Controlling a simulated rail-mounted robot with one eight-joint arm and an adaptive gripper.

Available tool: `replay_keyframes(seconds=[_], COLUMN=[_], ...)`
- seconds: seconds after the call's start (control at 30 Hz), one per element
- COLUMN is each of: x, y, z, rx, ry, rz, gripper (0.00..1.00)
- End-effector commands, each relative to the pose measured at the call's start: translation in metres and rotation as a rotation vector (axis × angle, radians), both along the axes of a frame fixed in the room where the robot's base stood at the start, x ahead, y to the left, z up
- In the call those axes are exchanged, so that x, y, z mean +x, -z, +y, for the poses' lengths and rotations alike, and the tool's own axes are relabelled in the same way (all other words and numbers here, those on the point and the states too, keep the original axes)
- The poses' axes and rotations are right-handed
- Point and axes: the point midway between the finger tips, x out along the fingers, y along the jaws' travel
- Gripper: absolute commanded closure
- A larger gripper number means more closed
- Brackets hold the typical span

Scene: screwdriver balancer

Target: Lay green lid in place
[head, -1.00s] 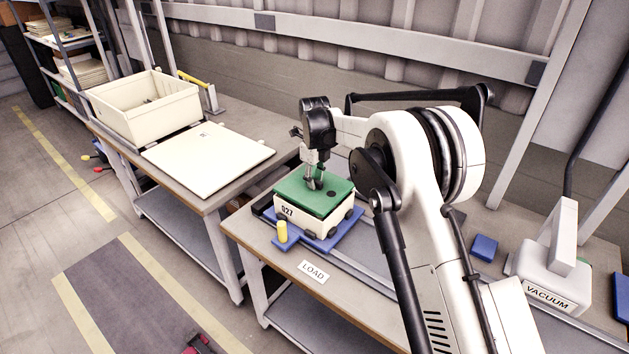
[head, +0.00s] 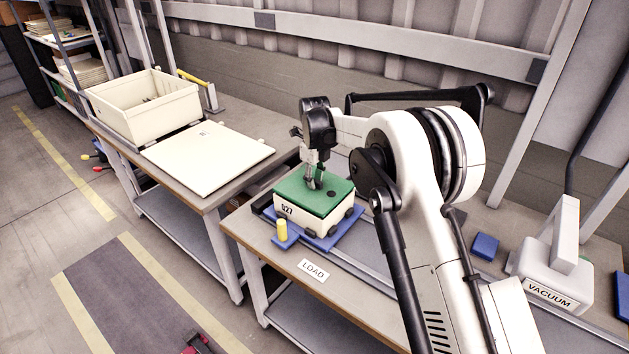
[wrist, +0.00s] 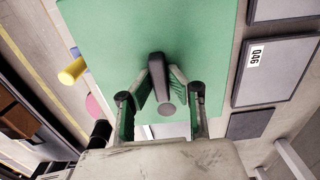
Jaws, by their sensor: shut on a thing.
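The green lid (head: 297,197) lies over the top of the white box (head: 287,213) marked 027. It looks level, with its edges close to the box's rim; whether it is fully seated I cannot tell. My gripper (head: 315,184) is above the lid's middle, with its fingers shut on the dark knob. In the wrist view the lid (wrist: 205,30) fills the middle, and my gripper (wrist: 158,78) closes on the dark knob (wrist: 157,63). The box's inside is hidden under the lid.
The box stands on a blue carrier (head: 318,242) with a yellow peg (head: 282,230), on the bench by the LOAD label (head: 313,271). A white panel (head: 208,157) and cream bin (head: 147,105) are on the left table. A VACUUM unit (head: 553,270) stands at right.

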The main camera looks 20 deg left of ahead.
Motion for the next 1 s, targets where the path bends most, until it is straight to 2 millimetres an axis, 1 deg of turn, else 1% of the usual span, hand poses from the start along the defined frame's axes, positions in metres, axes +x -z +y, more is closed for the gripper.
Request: replay_keyframes(seconds=[1.0], x=[0.0000], y=[0.0071], z=[0.0000], rx=[0.000], ry=[0.000], rz=[0.000], gripper=[1.00])
